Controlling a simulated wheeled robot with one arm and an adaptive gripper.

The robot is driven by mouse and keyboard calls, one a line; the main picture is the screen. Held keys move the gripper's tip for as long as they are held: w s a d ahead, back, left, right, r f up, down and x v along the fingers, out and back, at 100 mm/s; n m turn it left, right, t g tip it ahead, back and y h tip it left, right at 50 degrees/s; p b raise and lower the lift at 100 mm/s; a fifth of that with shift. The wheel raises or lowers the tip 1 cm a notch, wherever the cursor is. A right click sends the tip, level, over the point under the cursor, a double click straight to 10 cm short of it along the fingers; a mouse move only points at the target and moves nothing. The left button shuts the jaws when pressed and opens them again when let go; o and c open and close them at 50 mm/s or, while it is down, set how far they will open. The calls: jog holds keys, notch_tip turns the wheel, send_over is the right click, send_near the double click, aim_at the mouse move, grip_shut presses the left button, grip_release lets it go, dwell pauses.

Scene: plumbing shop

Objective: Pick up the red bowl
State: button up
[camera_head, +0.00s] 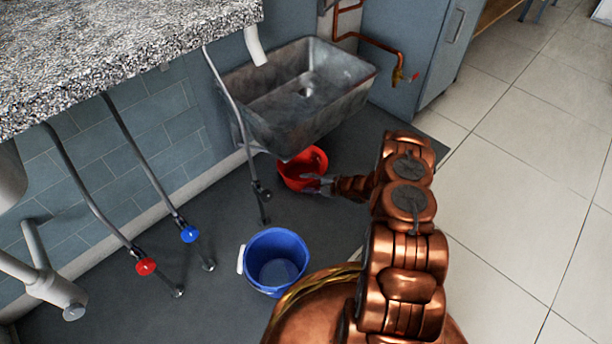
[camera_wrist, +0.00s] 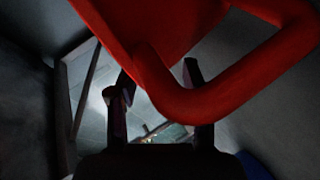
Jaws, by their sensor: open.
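The red bowl (camera_head: 303,169) is on the dark grey floor below the metal sink in the head view. It looks like a red bucket-shaped vessel. In the wrist view its red wall (camera_wrist: 140,25) fills the top, and a thick red handle-like loop (camera_wrist: 215,95) crosses in front of the fingers. My gripper (camera_head: 322,184) is at the bowl's right side. In the wrist view the gripper (camera_wrist: 155,95) is open, with one finger on each side of the lower bend of the loop. Whether the fingers touch it, I cannot tell.
A metal sink (camera_head: 305,92) hangs just above the bowl. A blue bucket (camera_head: 274,262) stands in front on the floor. Grey pipes with a red valve (camera_head: 146,267) and a blue valve (camera_head: 189,234) are at left. A grey cabinet (camera_head: 415,45) is behind. Light tiles (camera_head: 530,180) at right are clear.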

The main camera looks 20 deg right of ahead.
jog(key=shift+c, duration=0.3)
grip_shut()
jog(key=shift+r, duration=0.1)
